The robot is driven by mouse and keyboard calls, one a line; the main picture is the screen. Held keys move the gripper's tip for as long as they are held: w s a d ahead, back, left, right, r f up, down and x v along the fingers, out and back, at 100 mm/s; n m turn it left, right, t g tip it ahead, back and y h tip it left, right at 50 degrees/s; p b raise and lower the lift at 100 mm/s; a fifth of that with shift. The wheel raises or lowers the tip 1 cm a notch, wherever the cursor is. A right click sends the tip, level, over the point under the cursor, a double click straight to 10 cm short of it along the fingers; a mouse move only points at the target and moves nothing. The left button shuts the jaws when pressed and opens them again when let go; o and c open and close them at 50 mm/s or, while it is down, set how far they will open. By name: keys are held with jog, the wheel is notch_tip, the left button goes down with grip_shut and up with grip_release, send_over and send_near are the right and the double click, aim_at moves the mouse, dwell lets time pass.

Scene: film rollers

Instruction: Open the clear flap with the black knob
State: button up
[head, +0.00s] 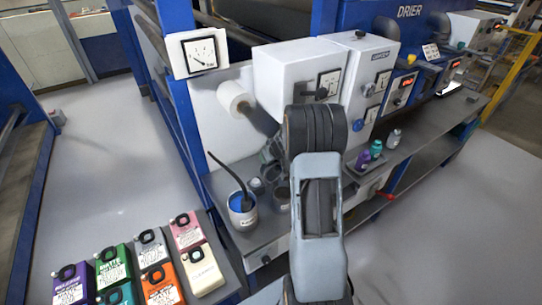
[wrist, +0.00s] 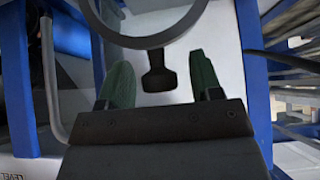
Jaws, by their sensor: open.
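In the wrist view my gripper (wrist: 158,68) is open, its two green fingers apart. A black knob (wrist: 157,78) on a short stem shows between the fingertips, with gaps visible on both sides. The stem runs up to a dark curved rim (wrist: 145,41), cut off by the top edge. The area inside the rim looks like the see-through flap (wrist: 150,18). A pale panel lies behind. I cannot tell how far in depth the knob is from the fingers.
A bench (head: 260,238) holds a blue ink can (head: 242,212) and small bottles (head: 377,150). White control boxes (head: 285,75) stand behind, beside a paper roll (head: 233,98). Several coloured cartridges (head: 160,284) sit at lower left. The grey floor (head: 120,150) at left is clear.

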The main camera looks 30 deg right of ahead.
jog(key=v, duration=1.3)
jog(key=shift+s+r, duration=0.25)
jog(key=shift+r, duration=0.1)
